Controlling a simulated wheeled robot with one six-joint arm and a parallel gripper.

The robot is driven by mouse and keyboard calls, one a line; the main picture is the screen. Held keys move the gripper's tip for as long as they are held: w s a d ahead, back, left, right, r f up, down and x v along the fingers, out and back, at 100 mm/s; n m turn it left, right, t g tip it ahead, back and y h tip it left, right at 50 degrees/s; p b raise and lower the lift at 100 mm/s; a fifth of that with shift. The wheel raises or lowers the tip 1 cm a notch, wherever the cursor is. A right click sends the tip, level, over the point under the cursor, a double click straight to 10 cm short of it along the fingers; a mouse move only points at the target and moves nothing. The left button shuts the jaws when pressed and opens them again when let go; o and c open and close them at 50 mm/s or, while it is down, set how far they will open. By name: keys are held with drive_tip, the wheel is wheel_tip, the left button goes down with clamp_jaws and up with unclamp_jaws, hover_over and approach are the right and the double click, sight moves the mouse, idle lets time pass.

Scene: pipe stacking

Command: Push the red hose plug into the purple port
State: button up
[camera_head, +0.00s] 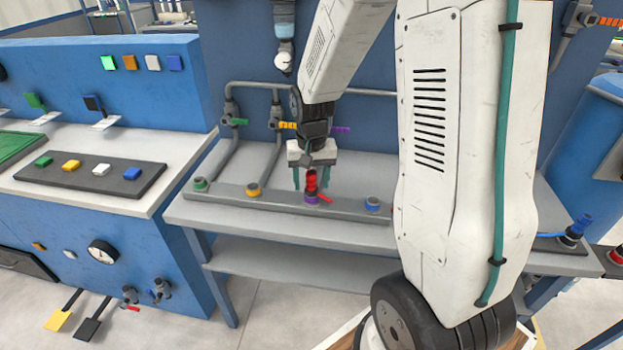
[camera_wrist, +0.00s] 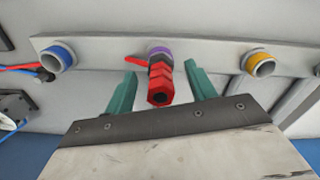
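The red hose plug (camera_head: 311,181) stands upright at the purple port (camera_head: 311,198) on the grey rail. In the wrist view the red plug (camera_wrist: 161,80) lines up with the purple port (camera_wrist: 159,50) and covers part of it; how deep it sits cannot be told. My gripper (camera_head: 310,180) is above the rail with its green fingers on either side of the plug. In the wrist view my gripper (camera_wrist: 157,80) is open, with a gap between each finger and the plug.
The rail (camera_head: 232,190) also carries a green port (camera_head: 200,184), a yellow port (camera_head: 254,189) and a blue port (camera_head: 372,204). Pipes with valves rise behind the bench. A panel with coloured buttons (camera_head: 92,174) lies on the left counter. A blue plug (camera_head: 571,234) is at the right.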

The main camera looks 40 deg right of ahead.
wheel_tip(320, 180, up, 8)
drive_tip(key=shift+f, duration=0.1)
drive_tip(key=s+a+r+n, duration=0.3)
drive_tip(key=s+a+r, duration=0.2)
drive_tip(key=s, duration=0.6)
drive_tip(key=s+a+r+n+t, duration=0.1)
drive_tip(key=s+a+r+n, duration=0.2)
drive_tip(key=s, duration=0.8)
wheel_tip(320, 180, up, 4)
drive_tip(key=shift+s+a+f, duration=0.25)
drive_tip(key=shift+a, duration=0.7)
